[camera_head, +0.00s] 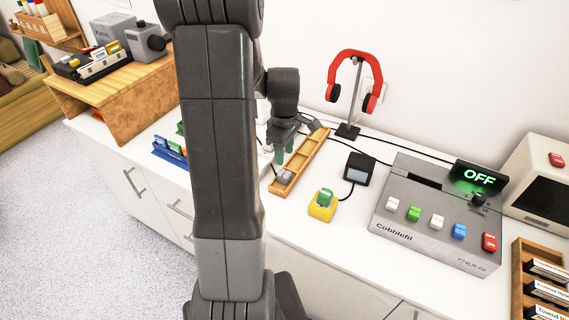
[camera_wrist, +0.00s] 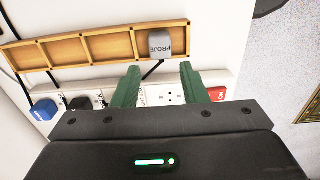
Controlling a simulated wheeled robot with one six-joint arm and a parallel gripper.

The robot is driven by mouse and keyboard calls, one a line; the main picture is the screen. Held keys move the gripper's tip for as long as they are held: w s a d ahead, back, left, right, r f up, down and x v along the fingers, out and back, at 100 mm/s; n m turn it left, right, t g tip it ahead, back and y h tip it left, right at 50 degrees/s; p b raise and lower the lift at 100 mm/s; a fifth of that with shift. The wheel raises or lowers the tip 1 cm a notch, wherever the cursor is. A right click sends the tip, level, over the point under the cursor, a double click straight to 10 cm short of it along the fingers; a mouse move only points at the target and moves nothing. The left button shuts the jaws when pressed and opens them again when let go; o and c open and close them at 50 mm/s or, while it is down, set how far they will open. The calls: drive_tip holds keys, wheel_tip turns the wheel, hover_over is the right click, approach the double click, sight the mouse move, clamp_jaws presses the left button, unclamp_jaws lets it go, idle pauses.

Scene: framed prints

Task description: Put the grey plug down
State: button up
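The grey plug (camera_wrist: 159,43), with letters reading "PROJE", sits in the end compartment of a long wooden tray (camera_wrist: 70,52) in the wrist view. In the head view the plug (camera_head: 284,177) is at the tray's near end, and the tray (camera_head: 305,158) lies on the white counter. My gripper (camera_wrist: 160,67) has two green fingers spread apart with nothing between them. The plug lies just beyond the fingertips in the wrist view, apart from them. In the head view my gripper (camera_head: 280,150) is above the counter beside the tray, partly hidden by my arm.
A white power strip (camera_wrist: 155,115) with a blue plug (camera_wrist: 43,109), black plugs and a red switch (camera_wrist: 217,93) runs alongside the tray.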

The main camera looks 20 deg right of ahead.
sight(284, 173)
drive_tip(key=shift+r, duration=1.4)
drive_tip(key=shift+f, duration=0.1)
drive_tip(key=shift+f, duration=4.15)
